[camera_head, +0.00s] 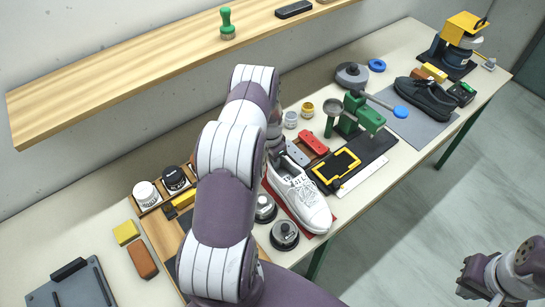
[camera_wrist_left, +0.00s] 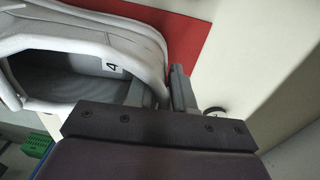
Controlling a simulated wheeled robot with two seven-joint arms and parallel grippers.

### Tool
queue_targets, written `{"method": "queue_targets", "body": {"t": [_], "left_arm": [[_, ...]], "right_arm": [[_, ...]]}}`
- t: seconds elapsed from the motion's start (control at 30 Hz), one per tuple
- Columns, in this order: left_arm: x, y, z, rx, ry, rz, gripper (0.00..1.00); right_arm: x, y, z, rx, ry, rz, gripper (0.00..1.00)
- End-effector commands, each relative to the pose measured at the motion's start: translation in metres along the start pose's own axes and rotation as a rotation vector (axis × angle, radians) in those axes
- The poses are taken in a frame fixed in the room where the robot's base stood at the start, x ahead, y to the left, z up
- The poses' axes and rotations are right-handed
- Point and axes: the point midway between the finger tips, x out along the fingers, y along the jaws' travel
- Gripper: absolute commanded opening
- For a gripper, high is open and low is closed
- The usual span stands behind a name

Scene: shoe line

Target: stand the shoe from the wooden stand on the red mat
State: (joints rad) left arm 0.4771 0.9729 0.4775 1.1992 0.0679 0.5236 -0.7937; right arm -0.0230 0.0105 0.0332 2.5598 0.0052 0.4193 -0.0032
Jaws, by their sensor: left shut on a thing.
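The white lace-up shoe (camera_head: 301,199) is upright over the red mat (camera_head: 327,226), toe toward the front edge of the table. I cannot tell whether its sole fully touches the mat. In the left wrist view, the shoe's grey-lined opening (camera_wrist_left: 75,75) and the mat (camera_wrist_left: 190,38) show. My left gripper (camera_wrist_left: 172,92) is shut on the shoe's heel wall; in the head view, my arm hides the fingers. My right arm's end (camera_head: 500,272) shows at the lower right, away from the table; its fingers cannot be made out.
A wooden board (camera_head: 155,238) lies left of my arm, partly hidden. A black shoe (camera_head: 428,99) sits on a grey mat farther right.

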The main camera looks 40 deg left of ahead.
Motion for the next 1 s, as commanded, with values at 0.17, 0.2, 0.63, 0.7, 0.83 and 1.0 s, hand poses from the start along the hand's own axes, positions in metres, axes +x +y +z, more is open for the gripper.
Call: {"method": "queue_targets", "body": {"t": [0.17, 0.2, 0.63, 0.7, 0.83, 1.0], "left_arm": [[0.004, 0.0, -0.001, 0.0, 0.001, -0.001, 0.0], [0.004, 0.0, -0.001, 0.0, 0.001, -0.001, 0.0], [0.006, 0.0, 0.0, 0.0, 0.0, 0.0, 0.48], [0.005, 0.0, 0.0, 0.0, 0.001, 0.0, 0.48], [-0.001, -0.001, -0.001, 0.0, 0.002, -0.002, 0.48], [-0.034, -0.001, -0.002, 0.0, 0.005, -0.005, 0.48]], "right_arm": [[-0.001, 0.0, 0.0, 0.0, -0.001, 0.0, 0.0], [-0.001, 0.0, 0.0, 0.0, -0.001, 0.0, 0.0], [0.001, 0.0, 0.0, 0.0, -0.001, 0.0, 0.0], [0.001, 0.0, 0.0, 0.0, -0.001, 0.0, 0.0], [0.001, 0.0, 0.0, 0.0, 0.0, 0.0, 0.0], [0.013, 0.0, 0.002, 0.0, -0.001, 0.0, 0.0]]}}
